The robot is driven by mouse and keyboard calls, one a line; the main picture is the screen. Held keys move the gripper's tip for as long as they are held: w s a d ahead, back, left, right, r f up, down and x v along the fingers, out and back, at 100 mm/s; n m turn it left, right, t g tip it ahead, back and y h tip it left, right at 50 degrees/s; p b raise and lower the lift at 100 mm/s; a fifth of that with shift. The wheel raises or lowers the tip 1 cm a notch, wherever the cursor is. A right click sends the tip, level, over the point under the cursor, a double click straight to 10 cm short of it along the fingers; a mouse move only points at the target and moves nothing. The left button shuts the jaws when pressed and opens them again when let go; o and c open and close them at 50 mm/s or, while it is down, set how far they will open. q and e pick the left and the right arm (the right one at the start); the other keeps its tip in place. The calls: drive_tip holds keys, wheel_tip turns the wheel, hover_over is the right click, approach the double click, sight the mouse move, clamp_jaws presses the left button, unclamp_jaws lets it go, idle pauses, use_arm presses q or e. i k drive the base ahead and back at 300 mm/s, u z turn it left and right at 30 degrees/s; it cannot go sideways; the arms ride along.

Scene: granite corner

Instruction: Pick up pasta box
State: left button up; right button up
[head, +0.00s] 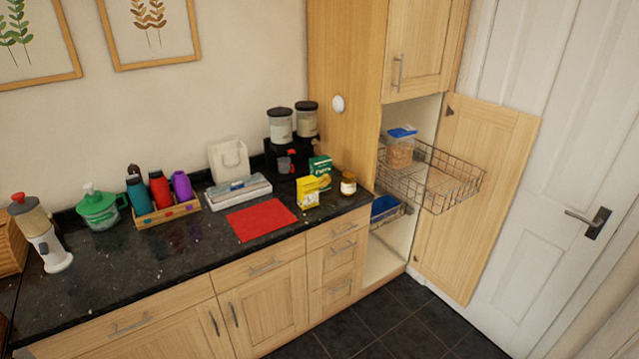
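A small yellow box (307,193) stands upright on the dark counter near its right end. A green box (321,168) stands just behind it and is partly covered by it. The printing on both is too small to read, so I cannot tell which one is the pasta box. A clear container with a blue lid and tan contents (399,154) stands in the pulled-out wire basket of the tall cupboard. Neither of my grippers is in view.
A jar (348,184) stands right of the yellow box, and a red mat (261,220) lies to its left. A black dispenser with two canisters (290,155) stands behind. The wire basket (450,185) and open cupboard door (475,200) stick out at right. The front counter is mostly clear.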

sight(321, 166)
drive_tip(key=u, duration=1.15)
drive_tip(key=i, duration=1.8)
drive_tip(key=z, duration=0.4)
